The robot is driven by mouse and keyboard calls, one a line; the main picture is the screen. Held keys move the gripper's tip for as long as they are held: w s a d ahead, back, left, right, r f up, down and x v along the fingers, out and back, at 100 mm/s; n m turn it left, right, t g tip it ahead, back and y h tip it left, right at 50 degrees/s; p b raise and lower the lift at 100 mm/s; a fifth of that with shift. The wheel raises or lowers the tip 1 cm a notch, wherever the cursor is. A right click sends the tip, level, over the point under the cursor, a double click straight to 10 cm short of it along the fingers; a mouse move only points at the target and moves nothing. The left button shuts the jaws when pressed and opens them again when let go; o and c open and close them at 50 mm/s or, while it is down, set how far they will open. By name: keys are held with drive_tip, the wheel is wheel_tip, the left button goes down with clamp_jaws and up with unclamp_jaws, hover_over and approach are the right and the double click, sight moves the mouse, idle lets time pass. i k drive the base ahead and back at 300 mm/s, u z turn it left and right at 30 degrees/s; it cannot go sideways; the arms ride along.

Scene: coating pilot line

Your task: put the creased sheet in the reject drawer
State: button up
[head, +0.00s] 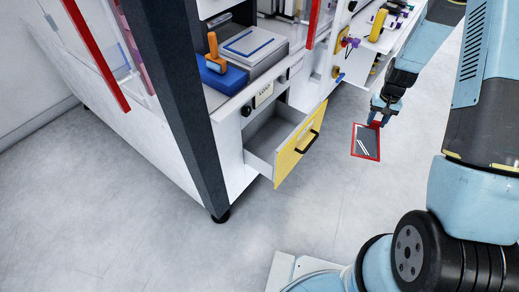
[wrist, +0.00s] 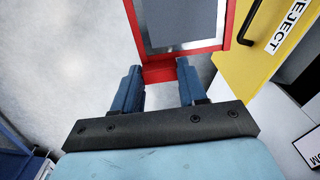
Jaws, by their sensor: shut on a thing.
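My gripper (head: 379,117) is shut on the edge of a red-framed sheet (head: 366,142) with a dark grey face. The sheet hangs from it above the floor, right of the drawer and apart from it. White streaks show on its face; I cannot tell whether they are creases. The reject drawer (head: 299,147), with a yellow front and dark handle, is pulled open and its visible inside is empty. In the wrist view the blue fingers (wrist: 157,82) hold the red frame (wrist: 172,72), and the yellow front marked REJECT (wrist: 257,50) is at the upper right.
A dark post (head: 172,100) stands left of the drawer. On the bench above are a blue block (head: 222,77) with an orange-handled tool (head: 213,47) and a grey stack (head: 249,47). Open floor lies in front of the drawer.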

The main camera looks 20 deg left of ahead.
sight(282, 133)
drive_tip(key=u, duration=0.15)
drive_tip(key=i, duration=1)
drive_tip(key=z, duration=0.1)
